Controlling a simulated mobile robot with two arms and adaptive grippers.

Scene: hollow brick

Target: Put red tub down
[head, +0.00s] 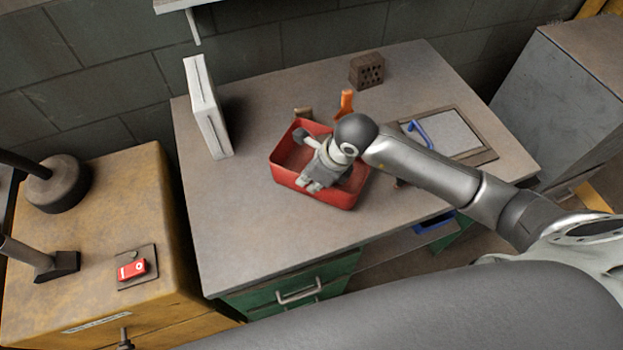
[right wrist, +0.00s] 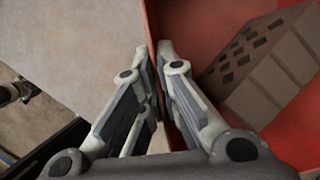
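The red tub (head: 284,178) is upright over the grey workbench top, near its middle; I cannot tell whether its base touches the bench. My right gripper (head: 318,184) is at the tub's near wall. In the right wrist view the fingers (right wrist: 157,50) are closed on the tub wall (right wrist: 152,22), one on the outside and one on the inside. A brown hollow brick (right wrist: 265,65) with rows of holes lies inside the tub; in the head view my gripper and wrist largely hide that part. My left gripper is not in view.
On the workbench (head: 235,240) stand another holed brick (head: 368,70), an orange object (head: 346,103), a white upright case (head: 207,108) and a framed board (head: 447,133) with a blue handle. The bench's front left is clear. A yellow cabinet (head: 120,210) adjoins on the left.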

